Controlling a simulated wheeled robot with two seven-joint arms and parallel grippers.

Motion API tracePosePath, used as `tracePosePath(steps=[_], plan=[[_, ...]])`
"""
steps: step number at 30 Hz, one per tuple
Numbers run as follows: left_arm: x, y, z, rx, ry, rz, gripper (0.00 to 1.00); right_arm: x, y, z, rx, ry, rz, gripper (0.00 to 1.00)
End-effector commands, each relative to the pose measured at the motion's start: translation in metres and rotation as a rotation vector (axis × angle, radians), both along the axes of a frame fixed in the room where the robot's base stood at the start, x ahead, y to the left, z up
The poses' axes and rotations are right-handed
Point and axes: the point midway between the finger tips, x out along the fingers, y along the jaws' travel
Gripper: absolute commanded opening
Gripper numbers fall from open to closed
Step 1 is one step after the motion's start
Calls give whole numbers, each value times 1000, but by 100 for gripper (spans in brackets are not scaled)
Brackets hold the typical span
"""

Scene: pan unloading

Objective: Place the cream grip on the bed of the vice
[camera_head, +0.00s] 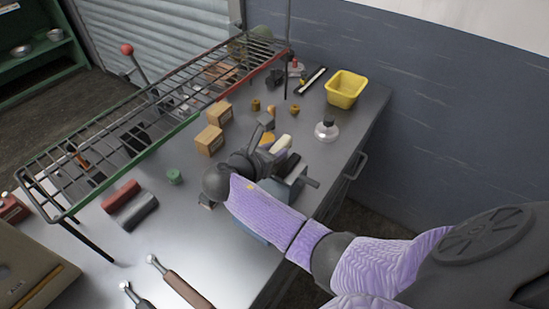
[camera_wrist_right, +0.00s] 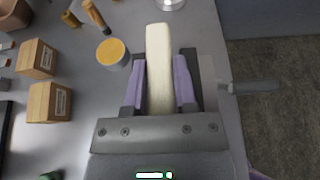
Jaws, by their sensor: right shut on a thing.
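The cream grip (camera_head: 281,144) is a pale block at the tip of my right gripper (camera_head: 272,152). In the right wrist view the cream grip (camera_wrist_right: 158,60) stands lengthwise between the two purple fingers of my right gripper (camera_wrist_right: 159,85), which is shut on it. The vice (camera_head: 292,187) is blue-grey, with a handle sticking out to the right, and my right gripper and forearm partly hide it. In the right wrist view the vice (camera_wrist_right: 208,78) shows beside and behind the fingers. Its bed is mostly hidden; I cannot tell whether the grip touches it. My left gripper is out of view.
Two cardboard boxes (camera_head: 209,140), an orange-topped tin (camera_wrist_right: 111,51) and a glass flask (camera_head: 326,131) stand nearby. A yellow bin (camera_head: 345,88) is at the back right. A wire rack (camera_head: 150,105) spans the left of the bench.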

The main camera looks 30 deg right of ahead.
Motion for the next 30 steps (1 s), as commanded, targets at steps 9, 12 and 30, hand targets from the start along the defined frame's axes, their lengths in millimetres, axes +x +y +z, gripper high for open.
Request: tracePosePath(steps=[9,12,30], plan=[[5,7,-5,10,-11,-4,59,0,0,-14,0,1,0,0],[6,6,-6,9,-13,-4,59,0,0,-16,1,1,1,41],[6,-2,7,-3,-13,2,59,-12,29,3,4,1,5,70]])
